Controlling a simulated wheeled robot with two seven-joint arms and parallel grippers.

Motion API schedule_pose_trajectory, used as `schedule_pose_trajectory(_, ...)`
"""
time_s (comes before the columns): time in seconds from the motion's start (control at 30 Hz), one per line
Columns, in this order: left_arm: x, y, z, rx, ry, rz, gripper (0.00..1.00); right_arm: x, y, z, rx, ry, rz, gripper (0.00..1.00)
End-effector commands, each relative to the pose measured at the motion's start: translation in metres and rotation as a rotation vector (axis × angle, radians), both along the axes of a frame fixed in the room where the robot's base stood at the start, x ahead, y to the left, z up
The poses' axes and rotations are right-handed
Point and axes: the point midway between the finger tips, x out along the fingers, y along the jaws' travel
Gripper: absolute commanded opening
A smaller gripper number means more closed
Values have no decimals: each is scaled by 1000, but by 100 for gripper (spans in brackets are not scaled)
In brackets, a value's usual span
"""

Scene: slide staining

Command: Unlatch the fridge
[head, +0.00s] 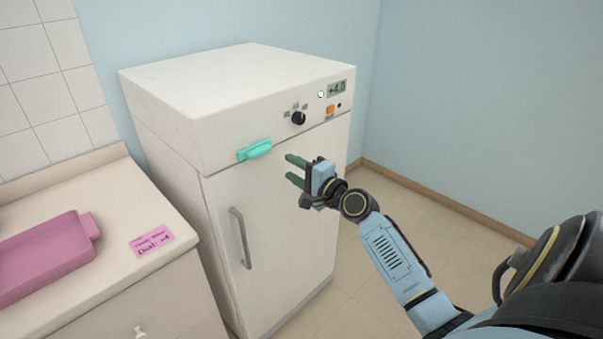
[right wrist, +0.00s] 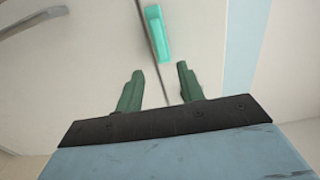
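The white fridge (head: 275,215) stands against the blue wall with its door closed. A teal latch (head: 255,150) sits across the seam between the door and the control panel above it. The latch also shows in the right wrist view (right wrist: 156,32), ahead of the fingertips. My right gripper (head: 292,170) is open and empty, with green fingers pointing toward the latch from its right. In the right wrist view the fingers (right wrist: 160,84) are apart, with a gap between them and the latch. My left gripper is not in view.
A grey vertical door handle (head: 240,238) is below the latch. The panel has a black knob (head: 298,118), an orange button (head: 329,110) and a display (head: 337,88). Floor right of the fridge is clear.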

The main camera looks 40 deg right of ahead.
Motion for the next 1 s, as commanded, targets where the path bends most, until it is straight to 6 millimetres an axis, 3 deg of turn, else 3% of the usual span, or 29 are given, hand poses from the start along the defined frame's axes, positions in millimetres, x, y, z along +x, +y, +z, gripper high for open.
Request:
schedule_pose_trajectory(0.23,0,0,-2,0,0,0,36,-22,-2,0,-1,0,0,38)
schedule_pose_trajectory(0.83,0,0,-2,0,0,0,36,-23,-2,-1,0,1,0,38)
schedule_pose_trajectory(0.93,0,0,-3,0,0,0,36,-23,-1,-16,-16,28,-4,38)
schedule_pose_trajectory(1.0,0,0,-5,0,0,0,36,-24,0,-43,-51,75,-12,38)
